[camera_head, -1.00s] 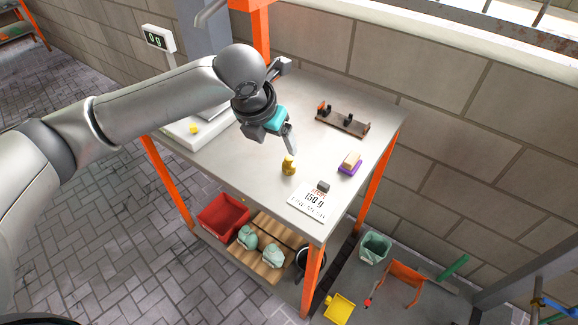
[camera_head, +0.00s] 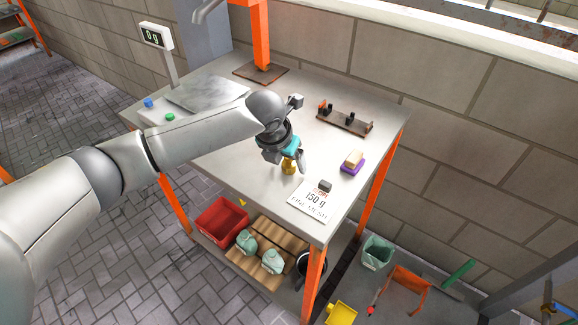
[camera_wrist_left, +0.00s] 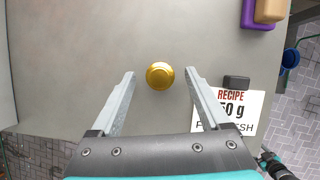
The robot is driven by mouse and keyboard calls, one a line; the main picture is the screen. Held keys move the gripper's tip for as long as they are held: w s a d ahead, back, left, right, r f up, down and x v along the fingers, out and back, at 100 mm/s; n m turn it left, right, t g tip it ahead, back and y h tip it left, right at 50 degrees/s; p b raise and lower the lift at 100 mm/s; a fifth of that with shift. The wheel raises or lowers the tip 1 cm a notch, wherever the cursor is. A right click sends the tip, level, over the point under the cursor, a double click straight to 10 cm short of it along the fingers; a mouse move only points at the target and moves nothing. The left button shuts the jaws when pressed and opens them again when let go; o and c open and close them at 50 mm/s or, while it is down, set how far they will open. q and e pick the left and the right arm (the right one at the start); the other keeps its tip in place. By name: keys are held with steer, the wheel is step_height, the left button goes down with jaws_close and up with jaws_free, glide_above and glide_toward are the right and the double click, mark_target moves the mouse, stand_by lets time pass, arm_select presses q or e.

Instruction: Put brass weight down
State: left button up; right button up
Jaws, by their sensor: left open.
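The brass weight (camera_head: 288,166) stands upright on the grey metal table (camera_head: 240,135), left of the recipe card. In the left wrist view the weight (camera_wrist_left: 160,75) shows from above, between and just beyond the fingertips. My left gripper (camera_head: 292,160) is open and low over the table at the weight, its fingers on either side of it with gaps in the wrist view (camera_wrist_left: 161,73). My right gripper is not in view.
A recipe card (camera_head: 313,200) reading 150 g has a dark block (camera_head: 324,186) on it. A sponge on a purple block (camera_head: 353,162) and a rack (camera_head: 344,122) stand to the right. A scale with a display reading 0 g (camera_head: 155,36) stands at the left.

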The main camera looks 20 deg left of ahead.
arm_select(q)
jaws_close()
stand_by(0.7)
steer(key=shift+r, duration=0.1)
